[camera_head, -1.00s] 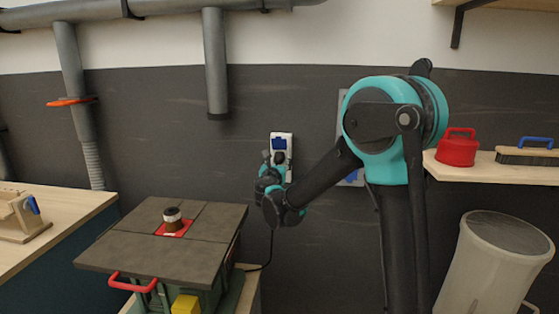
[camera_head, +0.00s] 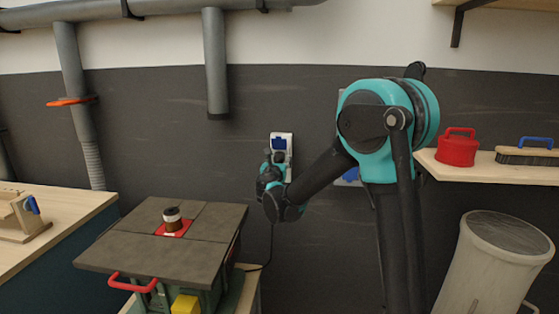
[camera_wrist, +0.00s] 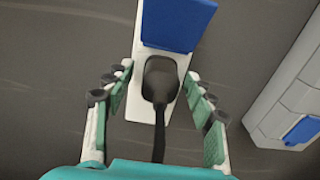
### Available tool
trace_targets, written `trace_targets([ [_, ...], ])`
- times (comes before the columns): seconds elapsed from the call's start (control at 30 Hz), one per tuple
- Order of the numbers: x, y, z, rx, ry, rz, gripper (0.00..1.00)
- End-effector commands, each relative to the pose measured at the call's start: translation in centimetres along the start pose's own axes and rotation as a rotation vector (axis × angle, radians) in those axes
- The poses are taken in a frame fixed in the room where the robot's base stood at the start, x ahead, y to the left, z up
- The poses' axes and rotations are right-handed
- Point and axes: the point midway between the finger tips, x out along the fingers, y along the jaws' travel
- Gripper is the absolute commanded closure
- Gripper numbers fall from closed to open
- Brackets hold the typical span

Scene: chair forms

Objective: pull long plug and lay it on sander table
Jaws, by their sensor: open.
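The black plug (camera_wrist: 160,82) sits in the white wall socket (camera_wrist: 115,98), below a blue lid (camera_wrist: 178,22), in the wrist view. Its black cord hangs down from it. My gripper (camera_wrist: 158,88) is open, with one finger on each side of the plug and visible gaps between. In the head view my gripper (camera_head: 272,163) is at the wall socket (camera_head: 290,140), and hides most of the plug. The sander table (camera_head: 120,250) is a dark grey top at lower left, with a spindle (camera_head: 173,218) standing in a red insert.
A grey box with a blue cover (camera_wrist: 300,130) is on the wall to the right. A wooden shelf (camera_head: 490,171) at right holds a red canister (camera_head: 457,148) and a brush (camera_head: 526,153). A pale bin (camera_head: 490,270) stands below. A wooden bench (camera_head: 60,225) is at left.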

Motion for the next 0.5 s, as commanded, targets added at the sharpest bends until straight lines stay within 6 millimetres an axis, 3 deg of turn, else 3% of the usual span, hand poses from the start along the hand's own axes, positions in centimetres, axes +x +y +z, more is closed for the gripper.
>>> trace_targets([
  [0.33, -0.01, -0.01, 0.0, 0.0, 0.0, 0.0, 0.45],
  [0.5, -0.01, -0.01, 0.0, 0.0, 0.0, 0.0, 0.66],
])
